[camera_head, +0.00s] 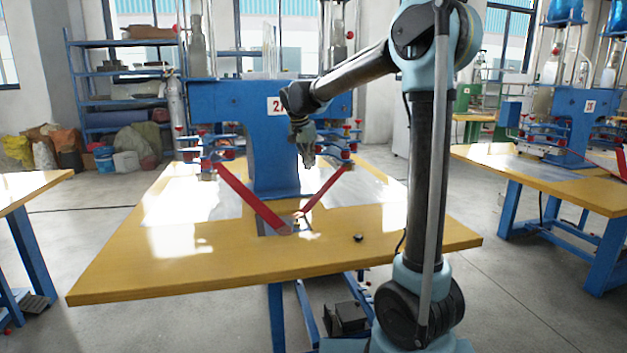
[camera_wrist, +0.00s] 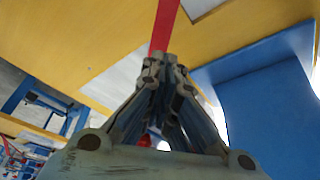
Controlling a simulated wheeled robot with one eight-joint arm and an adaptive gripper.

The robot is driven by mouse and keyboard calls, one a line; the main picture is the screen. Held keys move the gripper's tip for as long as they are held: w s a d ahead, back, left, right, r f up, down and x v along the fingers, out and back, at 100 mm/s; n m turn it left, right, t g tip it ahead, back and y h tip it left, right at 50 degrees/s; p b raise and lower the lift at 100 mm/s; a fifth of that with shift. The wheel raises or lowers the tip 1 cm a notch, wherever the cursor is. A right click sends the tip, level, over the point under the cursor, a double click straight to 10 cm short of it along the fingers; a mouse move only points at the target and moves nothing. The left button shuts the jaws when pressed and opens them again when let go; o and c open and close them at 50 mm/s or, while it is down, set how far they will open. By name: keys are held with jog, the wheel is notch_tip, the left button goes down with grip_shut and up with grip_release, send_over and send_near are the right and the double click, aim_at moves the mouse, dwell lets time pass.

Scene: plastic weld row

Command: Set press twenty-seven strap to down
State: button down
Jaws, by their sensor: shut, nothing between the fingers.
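The blue press (camera_head: 235,105) stands on a yellow-topped table, with a white number plate (camera_head: 274,106) partly hidden by my arm; a "2" shows. Its red strap (camera_head: 250,200) hangs in a V: one length slopes from the left side and another from the right, meeting low at the table top in front of the press. My gripper (camera_head: 308,160) is shut and empty, above the V and in front of the press column. In the wrist view, a red strap length (camera_wrist: 164,25) shows just beyond my closed fingertips (camera_wrist: 166,62); I cannot tell whether they touch.
The yellow table (camera_head: 130,270) has a small dark knob (camera_head: 358,238) near its front right. Clamp-like parts with red knobs (camera_head: 205,150) flank the press on both sides. Another blue press table (camera_head: 560,175) stands at right, and blue shelves (camera_head: 120,90) at back left.

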aim_at(318, 196)
jog(key=x, duration=1.3)
jog(key=shift+f, duration=0.2)
jog(key=shift+d, duration=0.1)
